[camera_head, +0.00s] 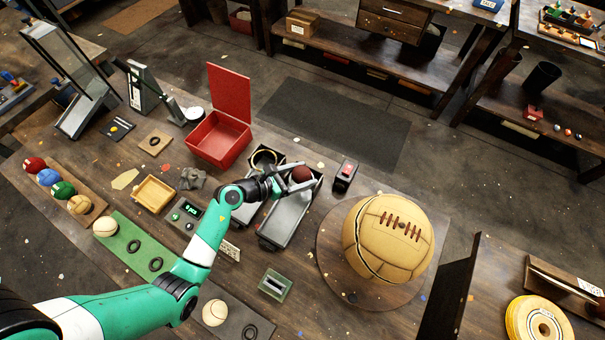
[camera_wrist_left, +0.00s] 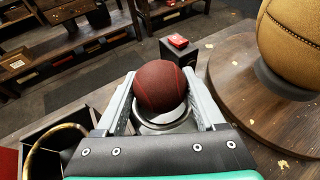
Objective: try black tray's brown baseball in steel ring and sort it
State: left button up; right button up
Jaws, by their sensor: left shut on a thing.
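A dark reddish-brown ball with seam lines (camera_head: 302,174) is between the fingers of my left gripper (camera_head: 296,184). The ball also shows in the left wrist view (camera_wrist_left: 160,87), pinched between both fingers (camera_wrist_left: 160,100). A silvery rounded rim (camera_wrist_left: 163,127) shows just below the ball in the wrist view; I cannot tell whether the ball touches it. The ball is above the far end of a long grey-topped box (camera_head: 287,219). A brass-coloured ring (camera_head: 266,156) stands in a dark holder left of it. My right gripper is not in view.
A red open box (camera_head: 219,137) stands at the back. A big tan laced ball (camera_head: 390,238) rests on a round board (camera_head: 340,275) at right. A small black block with a red top (camera_head: 345,173) is close to the held ball. A green mat (camera_head: 128,234) lies left.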

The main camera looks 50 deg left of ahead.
aim_at(303, 170)
pick_arm(q)
jog(key=o, duration=1.4)
jog(key=shift+r, duration=0.15)
notch_tip(303, 170, up, 9)
jog(key=p, duration=1)
dwell(0.6)
